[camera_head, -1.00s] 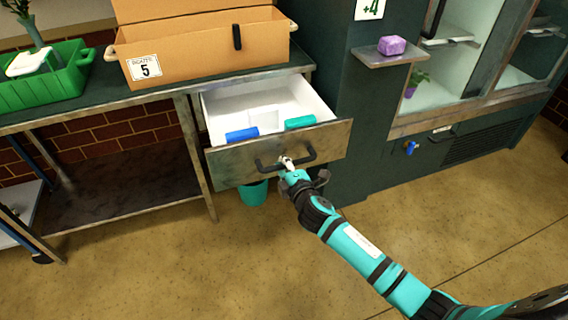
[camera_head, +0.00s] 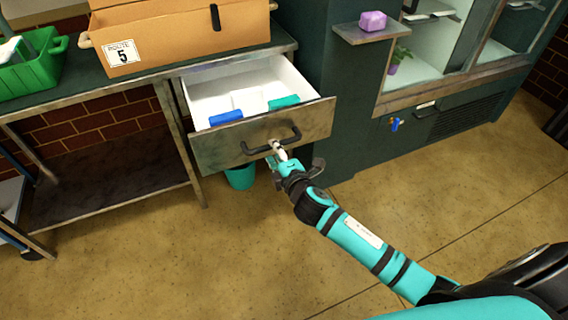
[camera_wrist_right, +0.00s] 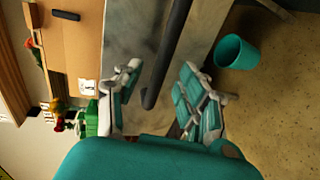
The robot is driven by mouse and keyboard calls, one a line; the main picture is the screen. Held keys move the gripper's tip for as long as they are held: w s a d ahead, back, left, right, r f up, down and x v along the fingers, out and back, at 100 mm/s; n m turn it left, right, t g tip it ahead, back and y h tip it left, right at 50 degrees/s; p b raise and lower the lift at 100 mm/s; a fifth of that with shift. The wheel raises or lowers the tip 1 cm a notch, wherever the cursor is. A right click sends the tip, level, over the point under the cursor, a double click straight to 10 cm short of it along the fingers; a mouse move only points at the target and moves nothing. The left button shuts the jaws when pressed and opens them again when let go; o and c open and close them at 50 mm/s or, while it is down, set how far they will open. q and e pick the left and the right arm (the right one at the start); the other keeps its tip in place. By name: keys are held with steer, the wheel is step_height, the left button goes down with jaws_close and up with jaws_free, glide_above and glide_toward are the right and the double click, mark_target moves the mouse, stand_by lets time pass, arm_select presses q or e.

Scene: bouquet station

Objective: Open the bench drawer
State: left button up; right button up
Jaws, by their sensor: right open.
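The bench drawer (camera_head: 222,145) stands pulled out from under the bench top, its inside in sight. A blue roll (camera_head: 226,117) and a teal roll (camera_head: 284,102) lie inside near its front. The dark bar handle (camera_head: 271,142) runs across the drawer front. My right gripper (camera_head: 279,158) is at the handle. In the right wrist view the handle (camera_wrist_right: 166,55) passes between the spread fingers of my right gripper (camera_wrist_right: 160,95), which is open. I cannot tell whether a finger touches the handle. My left gripper is not in view.
A cardboard box (camera_head: 180,35) and a green crate (camera_head: 38,68) stand on the bench top (camera_head: 130,85). A teal bin (camera_head: 240,177) is on the floor below the drawer. A dark cabinet with a shelf (camera_head: 372,33) stands to the right. The floor in front is clear.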

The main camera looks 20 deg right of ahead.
steer(key=v, duration=0.7)
steer(key=shift+s, duration=0.3)
